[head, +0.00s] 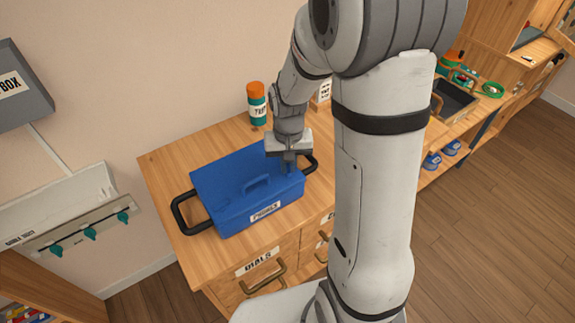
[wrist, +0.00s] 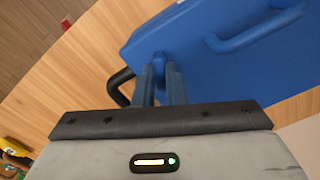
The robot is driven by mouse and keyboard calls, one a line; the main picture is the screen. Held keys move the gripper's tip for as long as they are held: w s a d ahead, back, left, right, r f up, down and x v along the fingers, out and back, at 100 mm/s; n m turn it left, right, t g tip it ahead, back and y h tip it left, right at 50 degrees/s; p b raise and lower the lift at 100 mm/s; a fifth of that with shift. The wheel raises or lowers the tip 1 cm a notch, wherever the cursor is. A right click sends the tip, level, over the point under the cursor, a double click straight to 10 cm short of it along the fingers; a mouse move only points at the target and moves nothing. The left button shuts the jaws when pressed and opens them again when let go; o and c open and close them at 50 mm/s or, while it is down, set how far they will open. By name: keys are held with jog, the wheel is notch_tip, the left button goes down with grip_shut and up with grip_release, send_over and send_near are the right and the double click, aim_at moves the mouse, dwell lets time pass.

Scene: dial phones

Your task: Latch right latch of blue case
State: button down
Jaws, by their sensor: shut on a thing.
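The blue case (head: 225,185) lies on the wooden cabinet top with its lid down, a handle on the lid and a label on its front. My gripper (head: 290,166) reaches down to the right end of the case, beside the black side handle (head: 311,163). In the wrist view the two fingers of my gripper (wrist: 160,88) are at the case's edge, shut on the small blue right latch (wrist: 160,58). The fingers hide most of the latch, so its exact angle cannot be told. The blue case (wrist: 185,35) fills the upper right there.
An orange-capped bottle (head: 257,104) stands behind the case. Drawers with handles (head: 265,284) face the front. A row of teal hooks (head: 90,234) is on the left wall.

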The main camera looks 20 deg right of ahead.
aim_at(288, 168)
jog(key=m+b, duration=0.1)
jog(key=m, duration=0.5)
jog(key=shift+m, duration=0.3)
jog(key=m+b, duration=0.1)
jog(key=m, duration=0.4)
jog(key=shift+m, duration=0.4)
jog(key=c, duration=1.5)
grip_release()
notch_tip(288, 168, up, 8)
jog(key=shift+f, duration=0.1)
jog(key=shift+s, duration=0.1)
